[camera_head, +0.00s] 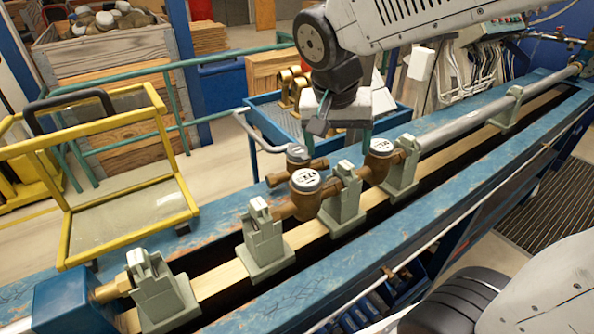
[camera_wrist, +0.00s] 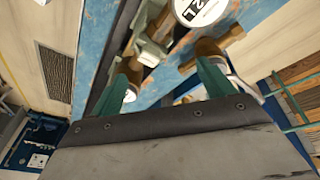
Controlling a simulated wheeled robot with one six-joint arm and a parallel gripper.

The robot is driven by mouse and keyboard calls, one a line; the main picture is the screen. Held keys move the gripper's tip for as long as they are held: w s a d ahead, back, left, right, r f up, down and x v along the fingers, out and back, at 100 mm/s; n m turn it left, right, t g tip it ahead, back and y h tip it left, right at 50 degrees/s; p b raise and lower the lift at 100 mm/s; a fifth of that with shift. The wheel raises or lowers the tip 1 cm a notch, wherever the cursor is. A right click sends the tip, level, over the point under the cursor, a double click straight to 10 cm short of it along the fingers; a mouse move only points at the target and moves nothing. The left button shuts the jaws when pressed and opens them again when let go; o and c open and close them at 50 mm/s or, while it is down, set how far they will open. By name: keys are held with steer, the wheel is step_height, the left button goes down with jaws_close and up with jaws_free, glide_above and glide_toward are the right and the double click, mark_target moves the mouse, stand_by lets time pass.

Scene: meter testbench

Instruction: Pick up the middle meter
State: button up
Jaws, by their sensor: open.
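Three brass water meters with round white-and-grey faces show in the head view. One meter (camera_head: 306,188) sits in the clamp line on the blue bench. A second meter (camera_head: 380,153) sits farther right in the same line. A third meter (camera_head: 297,158) is just behind the first, off the line on the bench's far side. My gripper (camera_head: 335,122) hangs above the bench, behind and between the meters, apart from them. In the wrist view its green fingers (camera_wrist: 165,78) are spread with nothing held. A meter face (camera_wrist: 198,10) shows beyond them at the top, partly cut off.
Grey-green clamp blocks (camera_head: 263,240) stand along the bench rail (camera_head: 305,235), with a long grey pipe (camera_head: 480,118) to the right. A yellow-framed cart (camera_head: 125,215) stands at left. A blue cart (camera_head: 265,100) with brass parts is behind the bench.

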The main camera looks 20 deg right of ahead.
mark_target(298, 150)
steer(key=w+a+f+m, duration=0.1)
steer(key=w, duration=0.2)
steer(key=w+a+f+m, duration=0.1)
steer(key=w+a, duration=0.1)
steer(key=w, duration=0.2)
steer(key=w+a+f+m+t+h, duration=0.1)
steer(key=w+f, duration=0.1)
steer(key=w, duration=0.1)
steer(key=shift+w+a+f+m, duration=0.1)
steer(key=shift+w+a+m, duration=0.2)
steer(key=shift+w, duration=0.05)
steer(key=shift+w+f, duration=0.25)
steer(key=shift+f, duration=0.1)
steer(key=x, duration=0.7)
steer(key=shift+w+d, duration=0.2)
steer(key=shift+d, duration=0.1)
steer(key=c, duration=1.4)
steer(key=shift+c, duration=1)
steer(key=shift+r, duration=0.15)
